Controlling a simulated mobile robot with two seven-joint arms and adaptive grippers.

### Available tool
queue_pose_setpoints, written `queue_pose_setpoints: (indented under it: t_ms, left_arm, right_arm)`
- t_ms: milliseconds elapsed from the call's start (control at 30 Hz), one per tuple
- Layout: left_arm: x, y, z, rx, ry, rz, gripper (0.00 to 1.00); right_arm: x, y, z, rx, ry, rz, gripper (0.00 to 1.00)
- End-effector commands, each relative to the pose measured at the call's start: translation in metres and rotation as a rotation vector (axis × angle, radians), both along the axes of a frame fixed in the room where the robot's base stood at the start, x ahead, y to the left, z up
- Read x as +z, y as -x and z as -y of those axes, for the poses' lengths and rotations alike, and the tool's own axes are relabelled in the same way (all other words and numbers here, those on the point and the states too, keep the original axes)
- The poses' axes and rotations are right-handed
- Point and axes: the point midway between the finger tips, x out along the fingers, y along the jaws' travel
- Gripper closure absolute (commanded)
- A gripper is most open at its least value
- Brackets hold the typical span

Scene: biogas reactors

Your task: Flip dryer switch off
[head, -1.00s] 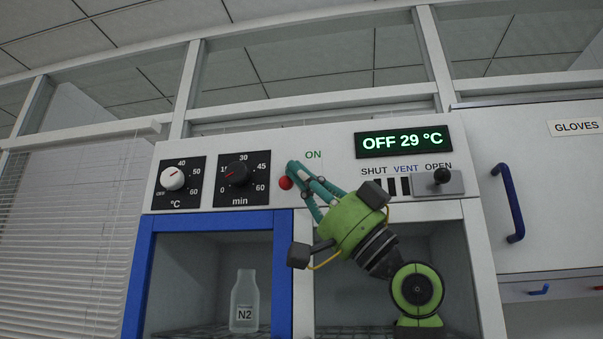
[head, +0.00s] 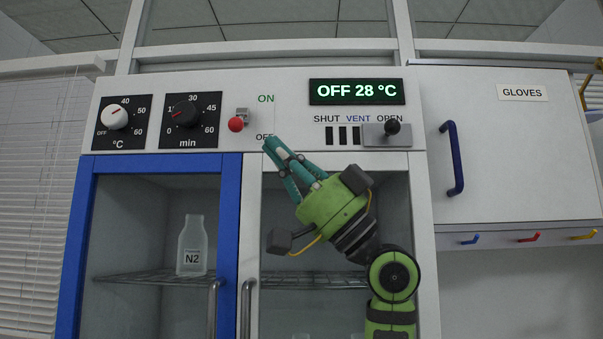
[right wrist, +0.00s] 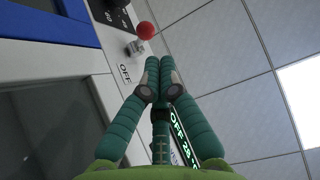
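The dryer switch is a toggle with a red ball tip (head: 236,124) on a small metal base, between the min dial and the ON and OFF labels. Its lever points down and toward the viewer in the head view. The red tip also shows in the right wrist view (right wrist: 146,30). The dryer display (head: 357,91) reads OFF 28 °C. My left gripper is not in view.
The temperature dial (head: 115,117) and min dial (head: 185,114) are left of the switch. A vent lever (head: 392,127) is at right. Below are a blue-framed door (head: 230,190), a bottle marked N2 (head: 192,245) and a gloves cabinet (head: 510,150) at right.

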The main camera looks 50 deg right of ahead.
Motion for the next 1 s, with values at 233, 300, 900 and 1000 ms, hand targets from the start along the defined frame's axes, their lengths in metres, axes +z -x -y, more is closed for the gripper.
queue_pose_setpoints:
  t_ms: [233,300,900,1000]
  left_arm:
    - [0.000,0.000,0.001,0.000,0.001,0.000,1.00]
    - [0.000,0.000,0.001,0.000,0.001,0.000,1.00]
    - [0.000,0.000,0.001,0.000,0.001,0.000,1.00]
    - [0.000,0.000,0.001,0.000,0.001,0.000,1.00]
  right_arm:
    - [-0.030,0.022,0.016,-0.001,0.002,0.001,1.00]
    - [-0.035,0.026,0.019,0.001,0.001,0.002,1.00]
    - [-0.039,0.032,0.022,0.001,0.001,0.006,1.00]
    - [-0.039,0.032,0.022,0.001,0.001,0.006,1.00]
